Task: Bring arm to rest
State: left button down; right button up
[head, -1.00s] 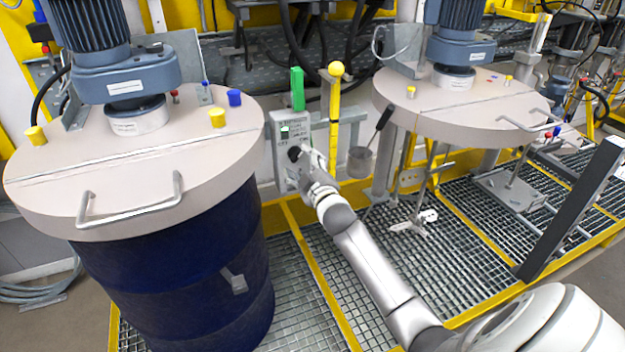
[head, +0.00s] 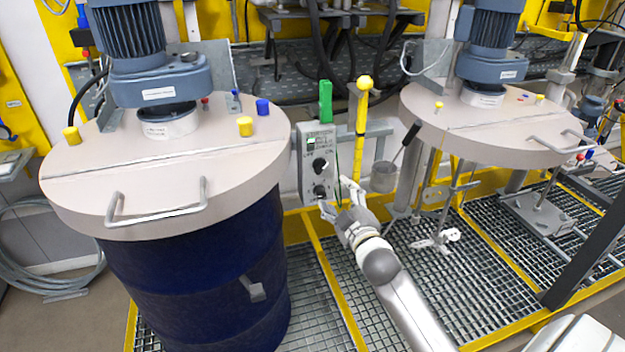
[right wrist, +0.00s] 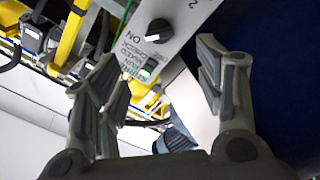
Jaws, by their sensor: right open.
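My right arm (head: 400,295) reaches in from the lower right over the grating. Its right gripper (head: 338,205) is open and empty, just below and in front of the grey control box (head: 318,160) with dark knobs. In the right wrist view the two fingers of the right gripper (right wrist: 165,95) stand wide apart. The control box (right wrist: 175,30) shows beyond them, with a black knob (right wrist: 158,30) and a green-lit switch (right wrist: 148,70). Nothing is between the fingers. My left gripper is not in view.
A blue drum (head: 205,275) with a beige lid (head: 150,180) and motor stands close on the left. A second lid (head: 490,125) with a motor and agitator (head: 440,238) is at right. A yellow-knobbed lever (head: 362,120) and a green handle (head: 325,100) rise by the box. Metal grating (head: 400,265) lies below.

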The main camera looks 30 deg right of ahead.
jog(key=s+a+f+m+g+y, duration=0.1)
jog(key=s+a+f+g, duration=0.2)
jog(key=f, duration=0.9)
jog(key=s+a+f+m+g+y, duration=0.15)
jog(key=s+f, duration=0.35)
jog(key=f, duration=0.8)
jog(key=s+a+f+g, duration=0.2)
jog(key=s+f+g, duration=0.15)
jog(key=f, duration=0.85)
jog(key=s+a+f+m+g+y, duration=0.1)
jog(key=s+a+f+g, duration=0.15)
jog(key=s+f, duration=0.65)
jog(key=s+a+f+g, duration=0.2)
jog(key=s+a+f, duration=0.2)
jog(key=s+f, duration=0.5)
jog(key=s+a+f+g, duration=0.1)
jog(key=s+f+g, duration=0.1)
jog(key=s, duration=0.8)
jog(key=s+a+f+m+g, duration=0.1)
jog(key=s+a+f+g, duration=0.1)
jog(key=s, duration=0.8)
jog(key=shift+s+a+y, duration=0.3)
jog(key=shift+y, duration=0.15)
